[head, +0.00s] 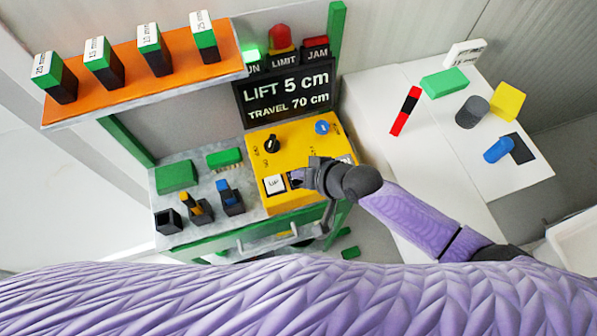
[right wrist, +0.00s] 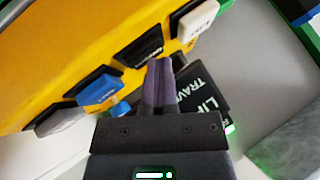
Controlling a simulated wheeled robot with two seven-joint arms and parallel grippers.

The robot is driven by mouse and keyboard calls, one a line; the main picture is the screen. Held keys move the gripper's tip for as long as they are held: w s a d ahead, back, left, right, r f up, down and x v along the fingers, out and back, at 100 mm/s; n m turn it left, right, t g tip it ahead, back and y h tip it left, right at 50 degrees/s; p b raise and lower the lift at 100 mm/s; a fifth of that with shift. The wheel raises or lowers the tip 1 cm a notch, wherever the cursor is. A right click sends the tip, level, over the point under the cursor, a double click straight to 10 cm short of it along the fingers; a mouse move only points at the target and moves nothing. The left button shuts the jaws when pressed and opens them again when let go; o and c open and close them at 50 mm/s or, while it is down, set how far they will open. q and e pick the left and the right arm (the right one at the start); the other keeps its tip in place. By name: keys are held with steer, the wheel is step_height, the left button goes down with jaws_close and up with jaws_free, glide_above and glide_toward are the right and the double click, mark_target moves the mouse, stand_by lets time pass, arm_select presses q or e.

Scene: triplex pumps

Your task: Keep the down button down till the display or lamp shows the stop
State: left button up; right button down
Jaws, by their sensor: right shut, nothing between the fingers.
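The yellow control box (head: 258,150) carries a white button (head: 273,184), a black knob (head: 271,144) and a blue knob (head: 322,127). My right gripper (head: 296,178) is shut and empty, with its tips just right of the white button. In the right wrist view the closed fingertips (right wrist: 160,65) are at a black button (right wrist: 142,47), beside the white button (right wrist: 195,20). I cannot tell how far the black button is pressed. The display (head: 288,97) reads LIFT 5 cm, TRAVEL 70 cm. My left gripper is out of view.
An orange shelf (head: 140,97) with several labelled blocks is at upper left. A white table (head: 450,140) with coloured pieces is at right. A blue button (right wrist: 97,88) shows in the wrist view.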

stand_by(0.9)
steer(key=shift+r+p, duration=0.95)
steer(key=shift+p, duration=0.05)
step_height(320, 180, up, 5)
steer(key=p, duration=0.5)
steer(key=shift+r, duration=0.15)
